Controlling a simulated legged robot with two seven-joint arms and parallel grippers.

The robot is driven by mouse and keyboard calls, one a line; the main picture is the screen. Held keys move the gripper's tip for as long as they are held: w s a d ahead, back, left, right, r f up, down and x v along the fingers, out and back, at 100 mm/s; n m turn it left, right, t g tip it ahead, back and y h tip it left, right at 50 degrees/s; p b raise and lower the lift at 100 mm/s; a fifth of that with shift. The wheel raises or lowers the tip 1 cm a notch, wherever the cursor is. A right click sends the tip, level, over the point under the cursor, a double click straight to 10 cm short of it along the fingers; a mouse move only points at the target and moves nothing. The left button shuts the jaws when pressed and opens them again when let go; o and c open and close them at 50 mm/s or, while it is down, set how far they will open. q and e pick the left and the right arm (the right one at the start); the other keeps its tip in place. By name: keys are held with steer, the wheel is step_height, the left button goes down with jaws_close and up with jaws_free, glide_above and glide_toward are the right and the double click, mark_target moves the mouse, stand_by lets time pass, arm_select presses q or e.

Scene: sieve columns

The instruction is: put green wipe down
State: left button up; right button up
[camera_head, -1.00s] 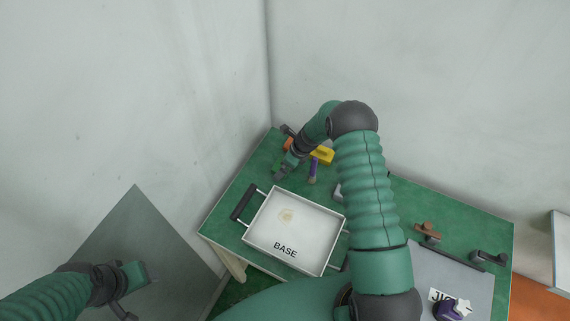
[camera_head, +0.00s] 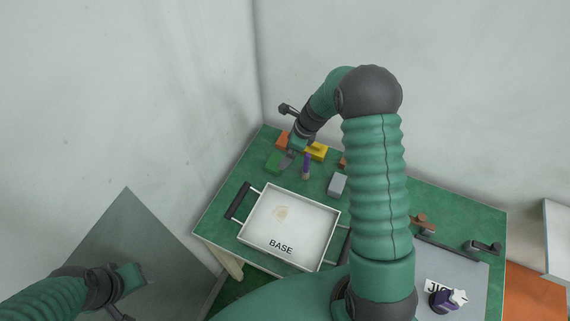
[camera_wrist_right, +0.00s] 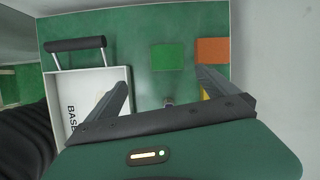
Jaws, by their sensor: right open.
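The green wipe (camera_head: 272,161) is a small bright green block lying on the green table near its far left corner. It also shows flat and whole in the right wrist view (camera_wrist_right: 168,57). My right gripper (camera_head: 289,158) is just right of it in the head view, open and empty. In the right wrist view its two fingers (camera_wrist_right: 163,83) are spread apart, with the wipe beyond them and not between them. My left gripper (camera_head: 132,290) is at the lower left, away from the table; its jaw gap is unclear.
An orange block (camera_head: 282,139), a yellow block (camera_head: 317,151), a purple item (camera_head: 306,166) and a grey block (camera_head: 338,184) are near the right gripper. The white BASE tray (camera_head: 268,246) is in front, with a dark handle (camera_head: 238,200). Walls meet behind the table.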

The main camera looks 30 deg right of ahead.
arm_select(q)
steer(key=shift+a, duration=0.25)
arm_select(e)
steer(key=s+a+r+n+h, duration=0.1)
steer(key=s+a+r+n, duration=0.4)
steer(key=s+n, duration=0.5)
steer(key=s+a+r+n+h, duration=0.1)
steer(key=s+a+r+n, duration=0.3)
steer(key=s+a+n, duration=0.5)
steer(key=n, duration=0.8)
steer(key=shift+s+r+g, duration=0.35)
steer(key=shift+r+g, duration=0.05)
arm_select(q)
steer(key=shift+d, duration=0.3)
arm_select(e)
steer(key=shift+d, duration=0.25)
